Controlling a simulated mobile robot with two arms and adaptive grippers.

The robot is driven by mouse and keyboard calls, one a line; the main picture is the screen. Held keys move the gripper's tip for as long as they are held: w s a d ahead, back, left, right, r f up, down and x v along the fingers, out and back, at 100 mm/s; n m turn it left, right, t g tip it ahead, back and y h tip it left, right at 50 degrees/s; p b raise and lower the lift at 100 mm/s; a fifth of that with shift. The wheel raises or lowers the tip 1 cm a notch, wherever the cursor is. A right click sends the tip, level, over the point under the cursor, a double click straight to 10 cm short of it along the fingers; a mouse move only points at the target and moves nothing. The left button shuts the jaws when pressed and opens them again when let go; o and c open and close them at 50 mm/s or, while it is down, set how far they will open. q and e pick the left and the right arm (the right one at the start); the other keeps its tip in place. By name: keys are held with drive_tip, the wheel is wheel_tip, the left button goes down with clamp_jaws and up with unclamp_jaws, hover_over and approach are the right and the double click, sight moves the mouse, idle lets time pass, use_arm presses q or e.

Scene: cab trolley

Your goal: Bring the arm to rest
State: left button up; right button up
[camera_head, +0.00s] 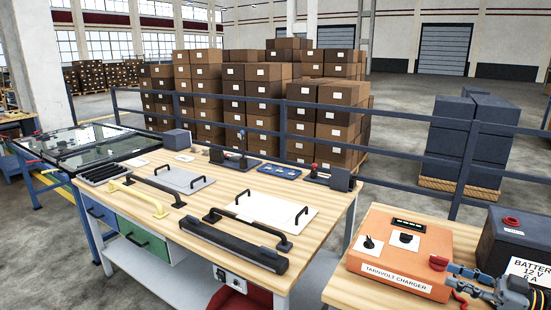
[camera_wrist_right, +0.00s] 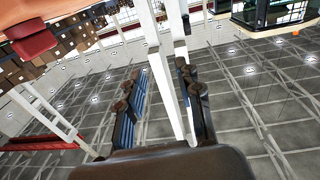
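My right gripper (camera_head: 456,278) is at the lower right of the head view, in front of the battery and at the right side of the orange charger. In the right wrist view its two fingers (camera_wrist_right: 158,78) stand apart with nothing held between them; only the floor and a white post show behind. The charger (camera_head: 395,250), labelled TARNVOLT CHARGER, lies on a wooden bench. A red part (camera_head: 438,262) shows at its right edge, close to the fingers; I cannot tell if they touch. My left gripper is not in view.
A black battery (camera_head: 520,245) stands at the right. A wooden workbench (camera_head: 225,205) holds handles, plates and a dark bar (camera_head: 233,249). Dark railings (camera_head: 330,177) run behind it, with stacked cartons (camera_head: 335,120) beyond.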

drive_tip(key=a+f+m+t+h, duration=0.2)
drive_tip(key=a+f+m+h, duration=0.15)
drive_tip(key=a+f, duration=0.55)
drive_tip(key=a+f+m+t+h, duration=0.25)
drive_tip(key=a+f+h, duration=0.3)
drive_tip(key=a, duration=0.75)
drive_tip(key=s+f+m+g+h, duration=0.25)
drive_tip(key=s+g, duration=0.35)
drive_tip(key=s, duration=1.1)
drive_tip(key=s+f+m+g+h, duration=0.1)
drive_tip(key=s+f+g+h, duration=0.35)
drive_tip(key=s, duration=1.15)
wheel_tip(320, 180, down, 25)
drive_tip(key=g+y+b, duration=0.1)
drive_tip(key=g+b, duration=0.1)
drive_tip(key=b, duration=0.1)
drive_tip(key=s+d+f+b, duration=0.1)
drive_tip(key=s+f+b, duration=0.1)
drive_tip(key=s+f, duration=0.7)
drive_tip(key=s+d+f+g+b, duration=0.1)
drive_tip(key=s+f+b, duration=0.1)
drive_tip(key=s+f, duration=0.7)
wheel_tip(320, 180, down, 4)
drive_tip(key=shift+d+f, duration=0.15)
